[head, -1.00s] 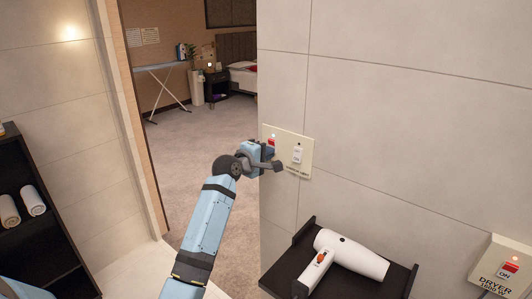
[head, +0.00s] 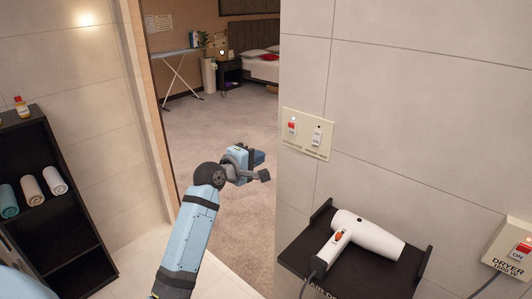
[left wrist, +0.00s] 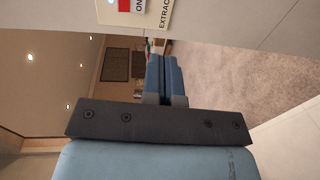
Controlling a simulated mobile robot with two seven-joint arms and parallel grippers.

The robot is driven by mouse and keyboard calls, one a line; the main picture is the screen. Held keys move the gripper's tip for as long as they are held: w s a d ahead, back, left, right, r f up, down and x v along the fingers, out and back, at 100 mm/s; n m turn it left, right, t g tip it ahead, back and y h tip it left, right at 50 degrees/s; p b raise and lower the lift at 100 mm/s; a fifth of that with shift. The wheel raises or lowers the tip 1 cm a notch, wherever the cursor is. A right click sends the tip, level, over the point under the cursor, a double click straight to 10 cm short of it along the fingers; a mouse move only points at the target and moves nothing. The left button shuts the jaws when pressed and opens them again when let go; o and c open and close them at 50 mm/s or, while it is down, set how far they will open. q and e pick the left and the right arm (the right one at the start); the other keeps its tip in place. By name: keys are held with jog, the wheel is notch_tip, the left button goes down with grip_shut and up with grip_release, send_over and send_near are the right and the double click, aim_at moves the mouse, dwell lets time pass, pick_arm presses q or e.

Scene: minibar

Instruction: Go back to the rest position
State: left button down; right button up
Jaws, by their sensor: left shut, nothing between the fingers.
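My left gripper (head: 256,164) is shut and empty, in front of the doorway in the head view. It is apart from the wall and below and left of the switch plate (head: 308,134). In the left wrist view its blue fingers (left wrist: 165,75) lie together with nothing between them. The switch plate also shows at the top of that view (left wrist: 140,10), turned on its side. It carries two switches; the left one is red with a small light above it. My right gripper is not in view.
A black shelf (head: 352,252) with a white hair dryer (head: 368,236) juts from the wall at right. A dryer switch box (head: 510,249) is at far right. A black rack (head: 40,150) with rolled towels stands at left. The doorway floor (head: 190,125) is clear.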

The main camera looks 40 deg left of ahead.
pick_arm(q)
jog(key=shift+s, duration=0.25)
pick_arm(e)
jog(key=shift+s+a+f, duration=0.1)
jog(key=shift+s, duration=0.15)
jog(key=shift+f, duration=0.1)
